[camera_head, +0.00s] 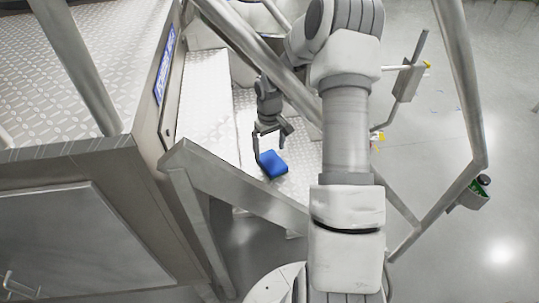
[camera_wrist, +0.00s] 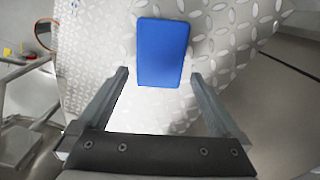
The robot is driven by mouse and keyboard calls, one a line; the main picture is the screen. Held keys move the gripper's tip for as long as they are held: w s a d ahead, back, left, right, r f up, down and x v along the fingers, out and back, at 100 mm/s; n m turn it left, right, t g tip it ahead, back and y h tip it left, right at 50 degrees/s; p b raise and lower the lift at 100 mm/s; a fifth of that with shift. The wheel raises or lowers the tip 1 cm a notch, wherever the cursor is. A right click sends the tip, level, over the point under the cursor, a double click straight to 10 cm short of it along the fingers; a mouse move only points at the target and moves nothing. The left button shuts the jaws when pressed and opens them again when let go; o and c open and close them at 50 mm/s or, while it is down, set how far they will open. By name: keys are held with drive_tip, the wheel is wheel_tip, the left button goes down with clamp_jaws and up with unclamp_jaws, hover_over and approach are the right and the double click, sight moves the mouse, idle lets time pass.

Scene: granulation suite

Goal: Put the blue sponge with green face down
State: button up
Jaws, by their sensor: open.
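The blue sponge (camera_head: 273,164) lies on a metal tread-plate step (camera_head: 298,186) in the head view. In the wrist view the sponge (camera_wrist: 163,52) shows its plain blue side, beyond the fingertips and roughly between their lines. No green face can be seen. My gripper (camera_head: 271,146) is open and close to the sponge. Whether a finger touches the sponge cannot be told.
Metal railings (camera_head: 235,185) cross in front of the step and beside my arm. A raised tread-plate platform (camera_head: 75,70) stands at the left. A holder with a dark-capped green item (camera_head: 478,190) hangs on the right rail. Grey floor lies open at the right.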

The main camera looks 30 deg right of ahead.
sight(269, 158)
wheel_tip(269, 158, up, 8)
idle(0.6)
